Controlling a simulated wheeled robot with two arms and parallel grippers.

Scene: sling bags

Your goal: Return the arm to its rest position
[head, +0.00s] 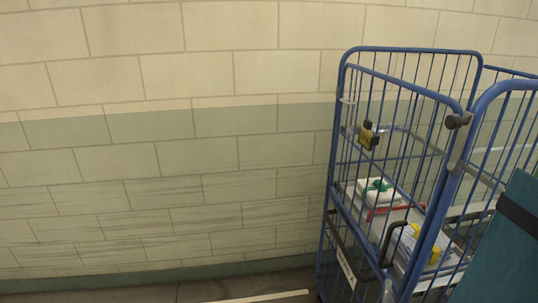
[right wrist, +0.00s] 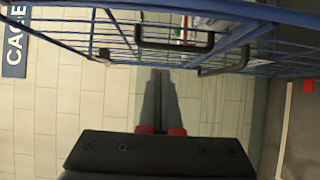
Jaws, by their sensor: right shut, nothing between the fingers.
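My right gripper (right wrist: 160,72) shows in the right wrist view. Its two dark fingers are together with nothing between them, and red parts show at their base. The fingers point toward the blue wire cage (right wrist: 100,38), whose black handles (right wrist: 175,38) are beyond the tips; no contact is visible. In the head view I cannot make out the right gripper clearly. My left gripper is in neither view.
The blue cage trolley (head: 410,52) stands at the right in the head view. It holds a white package with green (head: 370,196) and a yellow item (head: 434,240). A teal panel (head: 510,245) is at the right edge. A block wall (head: 150,120) fills the left.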

